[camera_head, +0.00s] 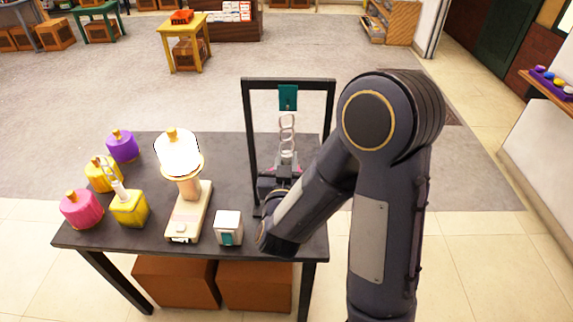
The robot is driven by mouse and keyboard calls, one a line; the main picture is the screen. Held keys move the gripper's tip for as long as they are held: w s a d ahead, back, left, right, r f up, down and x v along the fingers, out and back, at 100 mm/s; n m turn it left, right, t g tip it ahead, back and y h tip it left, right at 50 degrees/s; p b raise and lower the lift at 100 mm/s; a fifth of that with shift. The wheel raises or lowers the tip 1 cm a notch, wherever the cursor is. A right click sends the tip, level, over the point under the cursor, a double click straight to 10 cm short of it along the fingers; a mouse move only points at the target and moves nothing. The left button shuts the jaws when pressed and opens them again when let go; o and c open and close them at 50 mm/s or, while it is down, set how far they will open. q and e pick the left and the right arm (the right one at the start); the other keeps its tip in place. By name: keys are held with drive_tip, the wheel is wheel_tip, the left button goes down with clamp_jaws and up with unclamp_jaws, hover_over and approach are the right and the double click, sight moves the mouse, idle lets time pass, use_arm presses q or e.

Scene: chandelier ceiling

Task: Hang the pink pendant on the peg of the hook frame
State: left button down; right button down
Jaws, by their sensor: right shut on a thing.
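The dark hook frame (247,130) stands upright at the right end of the table, with a teal block (288,97) under its top bar. A string of pale rings (287,132) runs down below the block. Pink parts of the pendant (285,171) show at the lower end of the rings. My right gripper (277,183) is low inside the frame's outline, shut on the pink pendant, partly hidden by my forearm. The peg is not clear, and I cannot tell whether the top ring is around it. My left gripper is out of view.
On the dark table (150,218) stand a scale (188,215) bearing a white-topped lamp-like object (178,155), a small white box (228,228), and pink (82,210), yellow (129,208) and purple (122,147) containers at the left. My right arm covers the table's right edge.

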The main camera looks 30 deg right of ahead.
drive_tip(key=shift+x, duration=1.25)
drive_tip(key=shift+w, duration=0.1)
drive_tip(key=shift+w+d, duration=0.25)
drive_tip(key=shift+w, duration=0.2)
drive_tip(key=shift+x, duration=1.15)
drive_tip(key=shift+w+b, duration=0.1)
drive_tip(key=shift+b, duration=0.2)
drive_tip(key=shift+w+d, duration=0.4)
drive_tip(key=shift+w, duration=0.2)
